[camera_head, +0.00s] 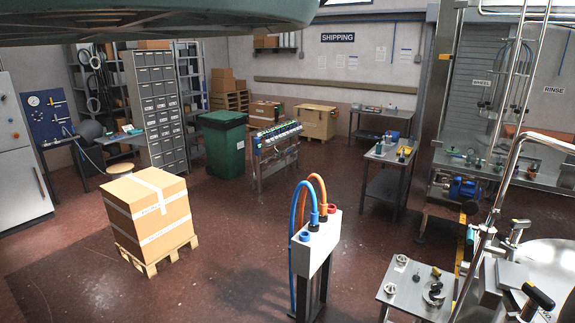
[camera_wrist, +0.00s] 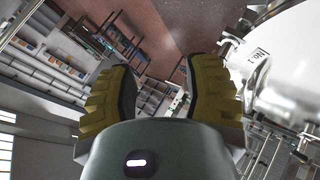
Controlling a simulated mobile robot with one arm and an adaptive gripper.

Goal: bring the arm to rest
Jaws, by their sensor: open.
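My gripper (camera_wrist: 160,95) shows in the wrist view, with two yellow ridged fingers standing well apart. It is open, and nothing is seen between the fingers except the distant room and floor. In the head view the gripper is not seen. A dark green-grey part of my own body crosses the top left of the head view.
A wrapped carton (camera_head: 148,210) on a pallet (camera_head: 155,257) stands at left. A white box stand (camera_head: 315,248) with blue and orange hoses stands at front centre. Steel pipework and a small metal table (camera_head: 415,285) crowd the right. Open red floor (camera_head: 225,235) lies between carton and stand.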

